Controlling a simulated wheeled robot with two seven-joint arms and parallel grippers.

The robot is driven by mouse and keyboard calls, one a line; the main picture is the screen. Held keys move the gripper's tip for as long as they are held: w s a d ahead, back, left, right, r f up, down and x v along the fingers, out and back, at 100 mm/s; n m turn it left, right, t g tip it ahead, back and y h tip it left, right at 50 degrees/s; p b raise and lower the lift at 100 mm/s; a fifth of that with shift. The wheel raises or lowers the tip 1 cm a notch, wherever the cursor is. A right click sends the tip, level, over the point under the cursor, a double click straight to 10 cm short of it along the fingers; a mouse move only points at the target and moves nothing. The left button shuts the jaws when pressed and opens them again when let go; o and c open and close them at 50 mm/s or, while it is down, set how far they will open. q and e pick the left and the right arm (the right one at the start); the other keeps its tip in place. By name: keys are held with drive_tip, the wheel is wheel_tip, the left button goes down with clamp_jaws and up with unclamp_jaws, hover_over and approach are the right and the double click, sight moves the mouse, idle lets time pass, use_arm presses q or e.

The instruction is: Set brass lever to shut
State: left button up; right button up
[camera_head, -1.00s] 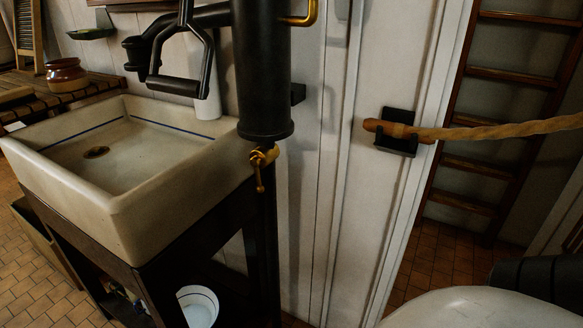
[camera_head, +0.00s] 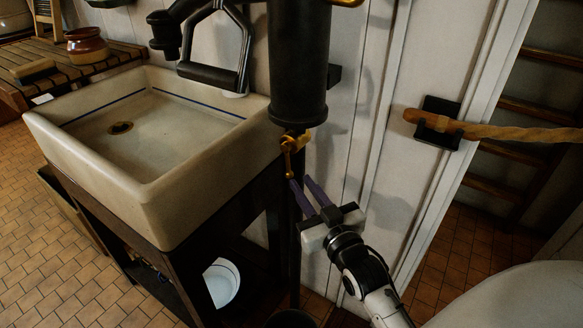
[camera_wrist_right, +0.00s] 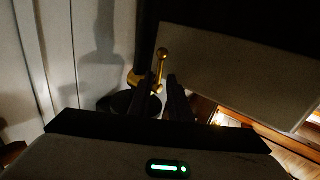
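The brass lever (camera_head: 289,160) hangs steeply downward from a brass tap under the black pump cylinder (camera_head: 298,75), beside the sink's right front corner. It also shows in the right wrist view (camera_wrist_right: 162,58), its round knob end pointing up in that picture. My right gripper (camera_head: 301,183) is just below and right of the lever, its purple fingers pointing up at it. The fingers (camera_wrist_right: 161,78) are open with a narrow gap, and the lever shows in line with that gap. I cannot tell whether they touch it. My left gripper is out of view.
The stone sink (camera_head: 165,205) on a dark stand fills the left. A black pump handle (camera_head: 212,75) hangs over it.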

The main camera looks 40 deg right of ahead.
sight(289, 166)
drive_tip(key=w, duration=0.2)
drive_tip(key=w+d, duration=0.1)
drive_tip(key=w, duration=0.4)
drive_tip(key=shift+w+d, duration=0.1)
drive_tip(key=shift+d, duration=0.05)
clamp_jaws()
